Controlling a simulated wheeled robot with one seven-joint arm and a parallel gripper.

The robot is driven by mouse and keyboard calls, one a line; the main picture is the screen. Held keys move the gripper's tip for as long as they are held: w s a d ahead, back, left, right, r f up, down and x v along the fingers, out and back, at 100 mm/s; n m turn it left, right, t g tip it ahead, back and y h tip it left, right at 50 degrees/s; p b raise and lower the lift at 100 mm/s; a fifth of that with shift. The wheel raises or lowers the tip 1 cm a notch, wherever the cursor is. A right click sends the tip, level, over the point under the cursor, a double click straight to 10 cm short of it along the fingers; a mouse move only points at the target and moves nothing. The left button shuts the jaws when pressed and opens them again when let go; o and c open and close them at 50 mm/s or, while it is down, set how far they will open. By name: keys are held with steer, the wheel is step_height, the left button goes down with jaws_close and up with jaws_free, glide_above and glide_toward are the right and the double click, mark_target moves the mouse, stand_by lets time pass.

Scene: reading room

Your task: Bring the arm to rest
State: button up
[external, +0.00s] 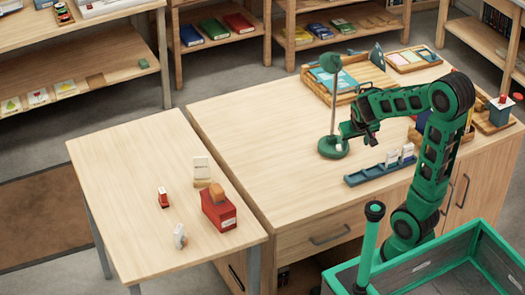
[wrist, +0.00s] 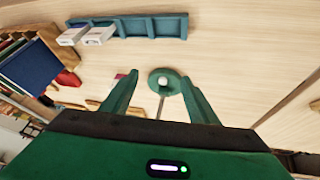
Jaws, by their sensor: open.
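My green arm rises beside the large wooden cabinet table and reaches left over its top. My gripper (external: 362,132) is above the table, close to the green desk lamp (external: 333,147); contact cannot be told. In the wrist view my gripper (wrist: 158,95) has its two green fingers spread apart with nothing held between them. The lamp's round base (wrist: 167,81) shows beyond and between the fingertips, with a small white spot on it.
A blue card rack (external: 380,168) with white cards lies in front of the lamp. A wooden tray (external: 350,78) stands behind. The lower left table (external: 120,170) holds a red box (external: 218,213), a small red object (external: 163,197) and a white object (external: 180,236). The cabinet top's left part is clear.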

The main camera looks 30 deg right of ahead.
steer(key=s+d+m+g+y, duration=0.1)
steer(key=s+d, duration=0.3)
steer(key=s, duration=0.8)
steer(key=s+d+m+g+y, duration=0.2)
steer(key=s+d+m+g, duration=0.1)
steer(key=s, duration=0.8)
steer(key=shift+s+d+r+g, duration=0.25)
steer(key=shift+s+d+g, duration=0.15)
steer(key=shift+g, duration=0.1)
